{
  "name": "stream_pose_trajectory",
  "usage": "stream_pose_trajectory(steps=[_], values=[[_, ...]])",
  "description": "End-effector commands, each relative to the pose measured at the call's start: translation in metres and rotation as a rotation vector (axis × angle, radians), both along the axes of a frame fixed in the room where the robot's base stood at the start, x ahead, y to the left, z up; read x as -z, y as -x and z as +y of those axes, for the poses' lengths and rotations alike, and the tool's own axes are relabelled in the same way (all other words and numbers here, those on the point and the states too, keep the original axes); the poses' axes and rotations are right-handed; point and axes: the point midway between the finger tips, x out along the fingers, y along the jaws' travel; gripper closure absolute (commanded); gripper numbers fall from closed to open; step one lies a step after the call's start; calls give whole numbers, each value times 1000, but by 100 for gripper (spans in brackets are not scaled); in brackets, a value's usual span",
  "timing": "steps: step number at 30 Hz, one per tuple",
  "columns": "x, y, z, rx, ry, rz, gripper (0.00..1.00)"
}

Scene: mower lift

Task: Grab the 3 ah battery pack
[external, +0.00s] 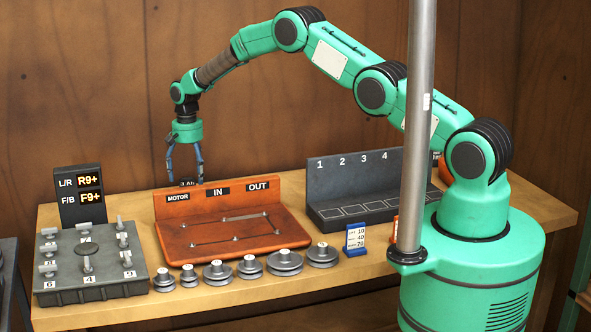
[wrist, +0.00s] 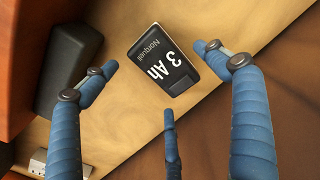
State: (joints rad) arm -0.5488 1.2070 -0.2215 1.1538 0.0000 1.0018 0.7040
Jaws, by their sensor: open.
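The 3 Ah battery pack (wrist: 165,58) is a dark block with a white "3 Ah" label and the word "Norquell". It lies on the wooden table in the wrist view. In the external view only its top (external: 187,182) shows behind the orange board's back panel. My gripper (external: 185,168) points down above the pack, behind that panel. In the wrist view its three blue fingers (wrist: 165,82) are spread open around the pack's near side and empty. I cannot tell the exact height gap between the fingertips and the pack.
The orange MOTOR/IN/OUT board (external: 228,232) stands in front. A display (external: 80,195) and lever box (external: 90,262) are at left. A numbered grey rack (external: 365,185) is at right. Several grey pulleys (external: 284,262) line the front edge. A dark block (wrist: 72,65) sits left of the pack.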

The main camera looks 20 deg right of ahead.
Motion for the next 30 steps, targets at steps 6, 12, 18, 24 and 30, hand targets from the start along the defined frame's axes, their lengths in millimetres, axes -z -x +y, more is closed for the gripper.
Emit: stream_pose_trajectory(steps=[6,12,18,24,30], values=[[23,1,-1,0,1,2,14],[37,1,-1,0,0,0,14],[40,1,-1,0,0,0,14],[40,1,-1,0,0,0,14],[40,1,-1,0,0,0,14]])
